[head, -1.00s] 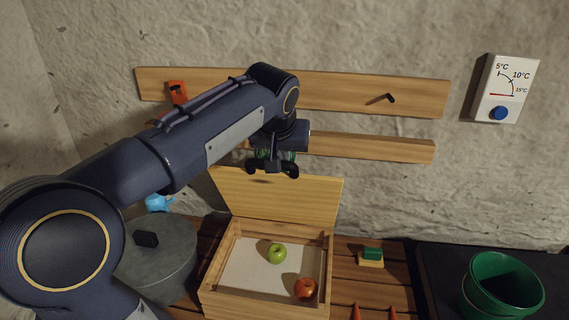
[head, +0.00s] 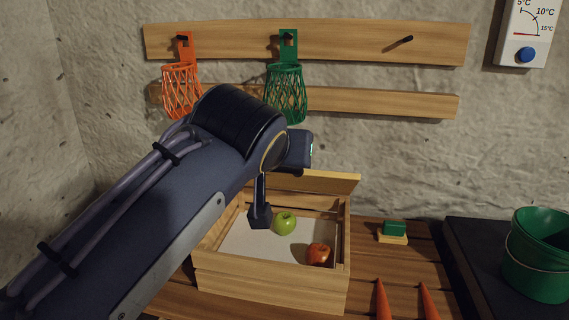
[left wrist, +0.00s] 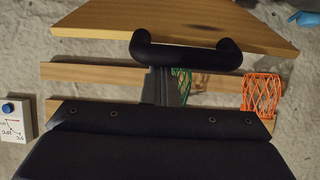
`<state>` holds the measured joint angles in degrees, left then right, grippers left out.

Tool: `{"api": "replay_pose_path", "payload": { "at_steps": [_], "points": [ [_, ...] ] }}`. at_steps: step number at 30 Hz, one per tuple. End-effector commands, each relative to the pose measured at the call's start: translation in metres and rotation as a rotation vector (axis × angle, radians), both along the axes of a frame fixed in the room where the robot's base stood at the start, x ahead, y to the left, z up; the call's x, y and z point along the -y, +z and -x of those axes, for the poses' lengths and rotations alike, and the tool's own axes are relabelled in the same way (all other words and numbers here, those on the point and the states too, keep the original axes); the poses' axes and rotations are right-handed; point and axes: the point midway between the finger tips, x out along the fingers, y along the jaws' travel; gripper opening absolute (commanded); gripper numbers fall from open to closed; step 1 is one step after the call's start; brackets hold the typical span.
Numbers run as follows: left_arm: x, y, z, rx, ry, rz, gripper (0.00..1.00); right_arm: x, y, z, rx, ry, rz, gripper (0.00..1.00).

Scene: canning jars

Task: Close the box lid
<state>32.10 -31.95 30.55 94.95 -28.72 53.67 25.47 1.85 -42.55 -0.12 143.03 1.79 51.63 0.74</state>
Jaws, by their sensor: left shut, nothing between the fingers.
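The wooden box (head: 270,283) stands on the slatted table, its front facing me. Its lid (head: 325,182) is raised at the back, tilted forward and seen almost edge-on; the opening is uncovered. A green apple (head: 284,223) and a red apple (head: 318,254) lie inside. My left gripper (head: 260,217) is shut and empty, in front of the lid's left part in the picture. In the left wrist view the gripper (left wrist: 187,56) is close to a wooden panel, apparently the lid (left wrist: 190,22); I cannot tell whether they touch. My right gripper is not in view.
Orange (head: 181,90) and green (head: 287,92) nets hang from a wall rail. My left arm covers the left side.

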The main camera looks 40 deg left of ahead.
Motion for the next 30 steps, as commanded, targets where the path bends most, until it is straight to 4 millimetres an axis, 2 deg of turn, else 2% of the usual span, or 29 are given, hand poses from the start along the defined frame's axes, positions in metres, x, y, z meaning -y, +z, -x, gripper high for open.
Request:
{"api": "replay_pose_path", "payload": {
  "at_steps": [1,12,21,30],
  "points": [
    [0.003,-0.019,0.006,0.023,0.0,-0.013,0.0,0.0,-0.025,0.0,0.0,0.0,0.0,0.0],
    [0.02,-0.069,0.036,0.184,0.001,-0.102,0.0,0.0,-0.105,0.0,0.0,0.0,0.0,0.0],
    [0.03,-0.113,0.054,0.218,0.0,-0.12,0.0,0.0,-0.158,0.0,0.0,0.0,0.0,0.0],
    [0.036,-0.157,0.066,0.216,0.0,-0.12,0.0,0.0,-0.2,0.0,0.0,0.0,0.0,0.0]
  ]
}}
